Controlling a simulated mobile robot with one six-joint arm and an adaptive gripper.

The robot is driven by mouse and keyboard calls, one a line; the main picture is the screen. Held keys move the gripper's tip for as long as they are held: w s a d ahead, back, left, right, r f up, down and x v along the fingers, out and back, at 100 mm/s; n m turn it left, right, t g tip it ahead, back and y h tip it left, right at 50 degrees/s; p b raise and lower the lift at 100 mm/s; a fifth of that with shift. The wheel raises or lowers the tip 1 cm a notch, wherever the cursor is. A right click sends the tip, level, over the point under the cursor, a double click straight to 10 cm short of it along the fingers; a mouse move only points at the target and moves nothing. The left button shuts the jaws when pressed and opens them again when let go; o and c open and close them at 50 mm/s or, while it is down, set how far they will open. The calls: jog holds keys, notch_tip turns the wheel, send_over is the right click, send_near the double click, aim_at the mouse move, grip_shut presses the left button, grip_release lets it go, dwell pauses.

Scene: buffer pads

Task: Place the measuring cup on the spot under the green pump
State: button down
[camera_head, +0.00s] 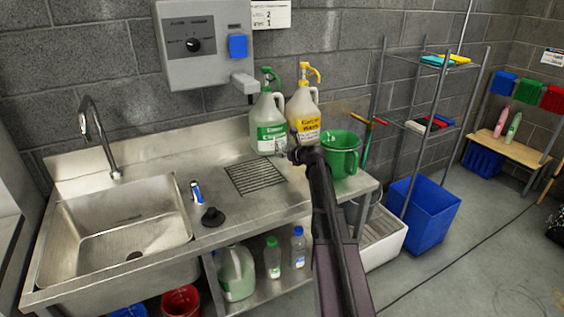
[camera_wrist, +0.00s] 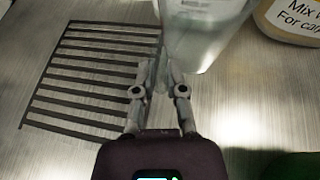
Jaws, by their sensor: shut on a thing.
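A clear measuring cup (camera_wrist: 205,45) is at the top middle of the wrist view, its handle between my fingertips. In the head view it is hard to make out against the jug behind it. My gripper (camera_wrist: 160,82) is shut on the cup's handle; in the head view it (camera_head: 290,152) is above the counter, in front of the jugs. The green pump (camera_head: 270,80) tops a white jug with a green label (camera_head: 270,138) against the back wall. I cannot tell whether the cup touches the counter.
A jug with a yellow pump (camera_head: 305,110) stands right of the green-pump jug. A green pitcher (camera_head: 341,155) is close to my arm's right. A slotted drain (camera_head: 256,178) is set in the steel counter to the left. The sink (camera_head: 115,235) is farther left.

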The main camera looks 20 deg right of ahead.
jog(key=shift+w, duration=0.5)
jog(key=shift+w+d+f+b, duration=0.1)
jog(key=shift+w+f+b, duration=0.15)
jog(key=shift+f+b, duration=0.05)
jog(key=shift+s+f+b, duration=0.1)
jog(key=shift+f+b, duration=1.4)
jog(key=shift+b, duration=0.05)
jog(key=shift+f, duration=0.15)
jog(key=c, duration=0.7)
grip_release()
